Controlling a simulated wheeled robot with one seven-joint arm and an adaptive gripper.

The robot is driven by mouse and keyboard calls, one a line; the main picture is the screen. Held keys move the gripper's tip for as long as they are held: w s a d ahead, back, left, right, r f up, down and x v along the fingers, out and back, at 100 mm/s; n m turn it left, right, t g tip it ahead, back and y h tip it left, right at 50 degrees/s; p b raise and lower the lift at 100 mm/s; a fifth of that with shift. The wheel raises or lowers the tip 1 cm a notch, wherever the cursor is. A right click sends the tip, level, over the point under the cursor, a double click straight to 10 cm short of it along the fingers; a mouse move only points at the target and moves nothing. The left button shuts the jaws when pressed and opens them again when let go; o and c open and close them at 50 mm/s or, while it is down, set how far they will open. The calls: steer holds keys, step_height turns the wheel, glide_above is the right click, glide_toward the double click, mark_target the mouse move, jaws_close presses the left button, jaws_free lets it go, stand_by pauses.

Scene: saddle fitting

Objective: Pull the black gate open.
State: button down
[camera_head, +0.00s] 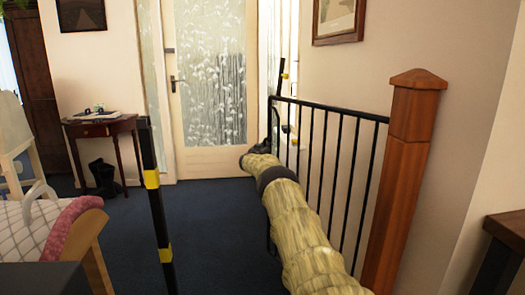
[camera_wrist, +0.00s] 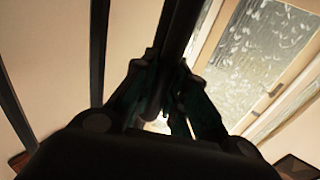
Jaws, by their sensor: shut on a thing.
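The black gate (camera_head: 318,108) has a top rail and several thin upright bars. In the head view it stands at the right, running from the wooden post toward the door. My gripper (camera_head: 270,145) is at the gate's far end, at the end of my yellowish covered arm, which hides part of the lower bars. In the wrist view my gripper (camera_wrist: 165,92) has its two dark fingers shut around a dark upright bar (camera_wrist: 180,28) of the gate. The exact grip spot is partly hidden in shadow.
A wooden newel post (camera_head: 405,150) stands at the right. A black post with yellow bands (camera_head: 152,178) stands left of centre. A side table (camera_head: 100,127) and black boots (camera_head: 103,175) are by the left wall. The blue carpet (camera_head: 205,225) between is clear, up to the glazed door (camera_head: 210,85).

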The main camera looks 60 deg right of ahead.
steer(key=shift+s+d+f, duration=0.1)
steer(key=shift+s+f, duration=0.1)
steer(key=shift+f, duration=0.05)
steer(key=c, duration=1.8)
jaws_free()
steer(key=shift+c, duration=0.2)
steer(key=o, duration=0.4)
steer(key=shift+s+d, duration=0.15)
steer(key=shift+w+f, duration=0.15)
steer(key=shift+w, duration=0.25)
steer(key=shift+v, duration=5.95)
